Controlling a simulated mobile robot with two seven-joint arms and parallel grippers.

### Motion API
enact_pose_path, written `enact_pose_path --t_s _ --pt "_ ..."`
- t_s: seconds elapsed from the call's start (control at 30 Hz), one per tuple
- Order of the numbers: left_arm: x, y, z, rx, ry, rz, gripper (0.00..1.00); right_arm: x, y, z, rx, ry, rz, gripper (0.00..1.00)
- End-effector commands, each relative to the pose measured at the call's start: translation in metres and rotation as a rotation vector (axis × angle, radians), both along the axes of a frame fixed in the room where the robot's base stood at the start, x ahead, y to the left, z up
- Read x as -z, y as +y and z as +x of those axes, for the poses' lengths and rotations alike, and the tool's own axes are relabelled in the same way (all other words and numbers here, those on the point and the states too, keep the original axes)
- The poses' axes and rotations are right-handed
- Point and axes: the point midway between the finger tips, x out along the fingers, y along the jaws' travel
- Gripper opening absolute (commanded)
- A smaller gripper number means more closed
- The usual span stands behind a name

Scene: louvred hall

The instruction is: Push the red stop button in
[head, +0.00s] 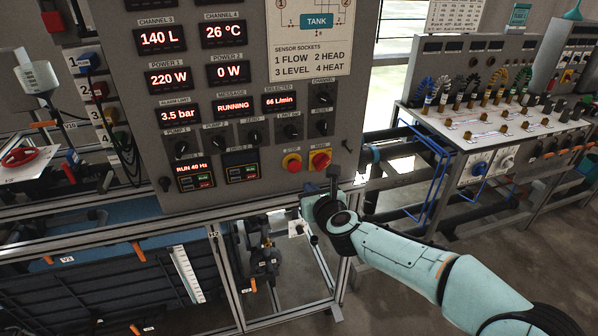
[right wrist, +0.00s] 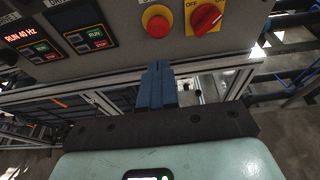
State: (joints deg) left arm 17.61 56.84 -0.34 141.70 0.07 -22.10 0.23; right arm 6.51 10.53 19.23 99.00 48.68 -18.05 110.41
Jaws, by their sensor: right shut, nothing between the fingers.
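The red stop button (head: 293,164) sits on a yellow surround low on the grey control panel (head: 262,110). It also shows in the right wrist view (right wrist: 158,26), up and just ahead of the fingertips. My right gripper (head: 333,173) is shut and empty. In the head view it is below and to the right of the button, near the panel's lower right corner. In the right wrist view its closed fingers (right wrist: 157,72) point toward the panel, below the button and apart from it. My left gripper is not in view.
A red rotary switch (head: 320,160) on a yellow plate is right beside the button. Two small drive displays (head: 241,171) are to its left. A metal frame rail (head: 270,207) runs below the panel. A bench with cables (head: 490,125) stands at the right.

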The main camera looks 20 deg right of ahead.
Motion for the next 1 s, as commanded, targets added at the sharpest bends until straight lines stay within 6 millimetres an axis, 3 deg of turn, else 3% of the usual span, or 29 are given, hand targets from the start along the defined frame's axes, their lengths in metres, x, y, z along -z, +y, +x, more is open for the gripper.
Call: enact_pose_path --t_s 0.2,0.5,1.0 --pt "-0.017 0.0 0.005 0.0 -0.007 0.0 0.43 0.012 0.002 0.045 0.001 0.001 0.002 0.0" --pt "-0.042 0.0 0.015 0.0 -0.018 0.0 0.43 0.015 0.004 0.089 -0.001 -0.001 0.0 0.0" --pt "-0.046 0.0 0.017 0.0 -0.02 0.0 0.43 0.018 0.003 0.098 0.0 0.0 0.0 0.0"
